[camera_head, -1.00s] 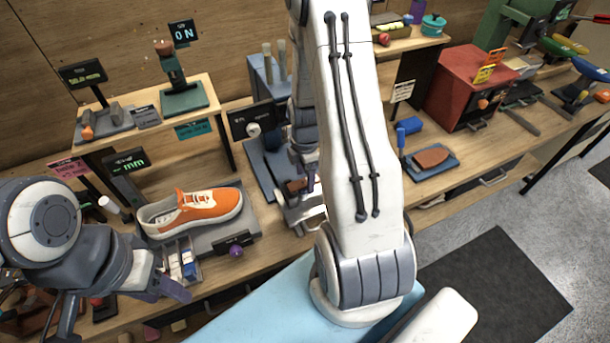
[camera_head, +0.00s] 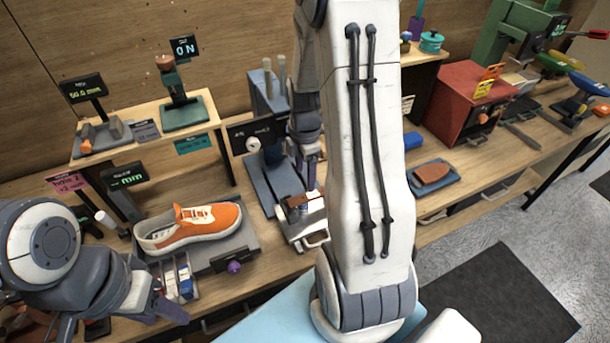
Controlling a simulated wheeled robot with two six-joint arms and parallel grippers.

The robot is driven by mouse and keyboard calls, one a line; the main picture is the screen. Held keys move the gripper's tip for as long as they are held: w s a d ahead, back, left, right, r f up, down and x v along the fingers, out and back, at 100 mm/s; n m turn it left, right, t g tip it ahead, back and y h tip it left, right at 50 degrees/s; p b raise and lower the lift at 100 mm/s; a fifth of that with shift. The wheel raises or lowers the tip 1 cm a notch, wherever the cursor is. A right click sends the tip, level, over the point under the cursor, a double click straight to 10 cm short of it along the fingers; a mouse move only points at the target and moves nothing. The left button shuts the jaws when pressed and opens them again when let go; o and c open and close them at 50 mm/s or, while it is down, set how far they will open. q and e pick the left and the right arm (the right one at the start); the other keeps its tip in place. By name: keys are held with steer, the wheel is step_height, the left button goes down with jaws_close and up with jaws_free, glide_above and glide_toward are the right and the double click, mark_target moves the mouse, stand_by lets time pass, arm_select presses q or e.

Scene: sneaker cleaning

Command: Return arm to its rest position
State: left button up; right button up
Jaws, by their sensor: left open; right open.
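My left gripper (camera_head: 160,308) is at the lower left, open. It sits in front of the bench, below the orange sneaker (camera_head: 196,226), and appears empty. The sneaker lies on a grey plate (camera_head: 244,236). My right arm's large white link stands upright in the middle and hides part of the bench. My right gripper (camera_head: 311,172) shows just left of that link, open and pointing down. It is above a brown and white block (camera_head: 297,201) on a metal stand; I cannot tell whether they touch. Part of this gripper is hidden.
A small tray of blue and white pieces (camera_head: 180,283) is in front of the sneaker. A raised wooden shelf (camera_head: 205,121) stands behind it. A red box (camera_head: 462,105) and a brown sole on a blue pad (camera_head: 432,174) are to the right.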

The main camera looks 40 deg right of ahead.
stand_by(0.3)
steer(key=s+a+r+m, duration=0.1)
steer(key=a+r+m, duration=0.15)
steer(key=a, duration=0.65)
steer(key=s+a+r+m, duration=0.15)
steer(key=a+r, duration=0.25)
steer(key=a, duration=0.5)
steer(key=s+a+r+m+y+b, duration=0.1)
steer(key=s+a+r+m, duration=0.3)
steer(key=s+a, duration=0.6)
steer(key=s, duration=0.4)
steer(key=shift+s+a, duration=0.2)
steer(key=shift+a, duration=0.1)
